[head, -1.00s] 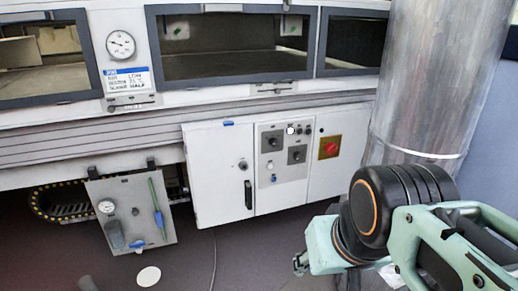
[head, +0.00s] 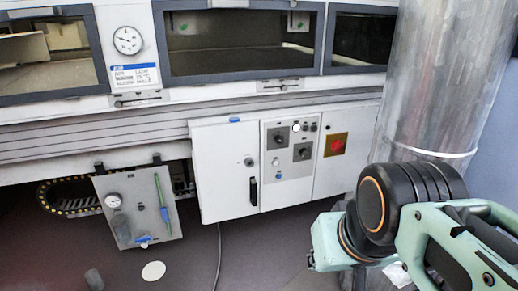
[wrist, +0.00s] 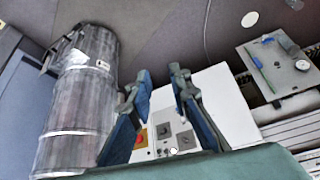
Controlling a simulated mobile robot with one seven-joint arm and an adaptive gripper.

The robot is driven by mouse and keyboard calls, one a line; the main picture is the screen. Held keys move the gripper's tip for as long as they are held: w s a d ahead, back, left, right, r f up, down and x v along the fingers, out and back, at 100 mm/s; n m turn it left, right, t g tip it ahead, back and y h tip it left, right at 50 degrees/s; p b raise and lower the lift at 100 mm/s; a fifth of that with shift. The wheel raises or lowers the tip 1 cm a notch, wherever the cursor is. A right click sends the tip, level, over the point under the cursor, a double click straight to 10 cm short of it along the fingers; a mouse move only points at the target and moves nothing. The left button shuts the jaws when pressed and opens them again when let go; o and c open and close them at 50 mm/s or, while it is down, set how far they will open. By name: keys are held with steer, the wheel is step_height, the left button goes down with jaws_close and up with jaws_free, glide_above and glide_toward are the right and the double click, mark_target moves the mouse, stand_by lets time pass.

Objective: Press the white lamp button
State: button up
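The white lamp button (head: 296,127) is a small pale round spot at the top of the grey control panel (head: 279,167) on the white cabinet. In the wrist view, which is turned over, a small white spot that looks like it (wrist: 173,151) shows between my fingers, low in the picture. My gripper (wrist: 161,74) is open and empty, its two dark blue fingers apart in front of the cabinet. In the head view my teal and black wrist is at the lower right, apart from the panel, and the fingers are mostly hidden.
A red knob on a yellow plate (head: 336,146) is right of the panel. Black knobs (head: 280,141) and small dark buttons sit near the lamp. A large metal cylinder (head: 428,80) stands at the right. A grey gauge plate (head: 137,215) hangs at the lower left.

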jaws_close()
steer(key=shift+r, duration=0.1)
stand_by(1.0)
steer(key=shift+r+p, duration=0.7)
steer(key=shift+p, duration=0.1)
steer(key=shift+d, duration=0.15)
